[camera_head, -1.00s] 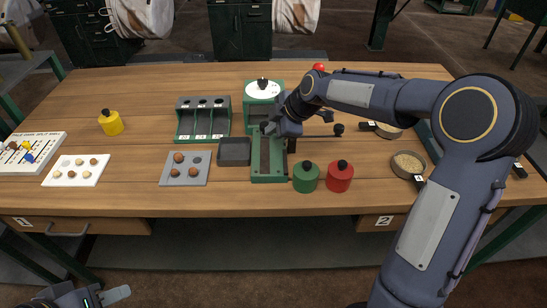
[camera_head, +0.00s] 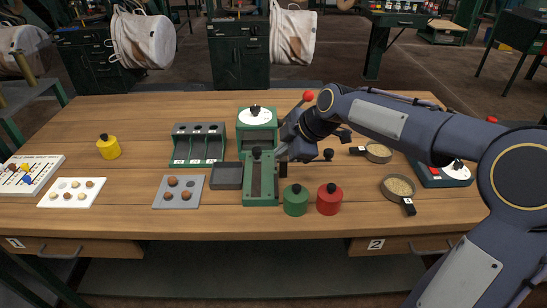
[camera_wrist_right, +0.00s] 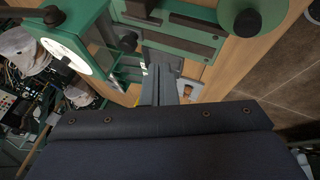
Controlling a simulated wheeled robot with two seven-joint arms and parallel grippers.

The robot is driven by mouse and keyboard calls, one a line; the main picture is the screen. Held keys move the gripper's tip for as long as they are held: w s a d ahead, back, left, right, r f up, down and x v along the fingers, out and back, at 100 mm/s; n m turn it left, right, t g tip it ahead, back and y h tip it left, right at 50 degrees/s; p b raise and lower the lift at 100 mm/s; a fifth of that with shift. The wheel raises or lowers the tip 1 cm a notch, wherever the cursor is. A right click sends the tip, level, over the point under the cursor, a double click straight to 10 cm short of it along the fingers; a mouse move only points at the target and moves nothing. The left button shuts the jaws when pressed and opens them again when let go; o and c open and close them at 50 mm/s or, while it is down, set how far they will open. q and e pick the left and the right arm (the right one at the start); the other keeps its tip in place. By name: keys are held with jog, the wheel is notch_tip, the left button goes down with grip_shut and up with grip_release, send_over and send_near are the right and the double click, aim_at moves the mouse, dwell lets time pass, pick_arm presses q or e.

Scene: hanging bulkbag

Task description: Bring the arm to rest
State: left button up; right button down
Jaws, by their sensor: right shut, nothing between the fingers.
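My right arm reaches in from the right over the wooden table (camera_head: 130,217). Its gripper (camera_head: 284,162) is shut and empty, just right of the green slotted fixture (camera_head: 262,190) and in front of the green dial device (camera_head: 257,117). Whether it touches the fixture cannot be told. In the right wrist view the two fingers (camera_wrist_right: 159,86) lie together with nothing between them, above the tabletop and near green parts. My left gripper is not in view.
A green lidded pot (camera_head: 295,203) and a red one (camera_head: 329,202) stand near the gripper. A dark tray (camera_head: 228,176) and a green three-bay rack (camera_head: 199,145) are to the left. Pans (camera_head: 398,187) lie under the right arm.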

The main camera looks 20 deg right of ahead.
jog(key=s+d+r+m+p, duration=0.2)
jog(key=s+r+m+p, duration=0.45)
jog(key=s, duration=0.75)
jog(key=s+a+f+m+p, duration=0.1)
jog(key=s+m+p, duration=0.3)
jog(key=s+m, duration=0.8)
jog(key=s+f, duration=0.1)
jog(key=s, duration=0.2)
jog(key=shift+s+h, duration=0.25)
jog(key=shift+h, duration=0.15)
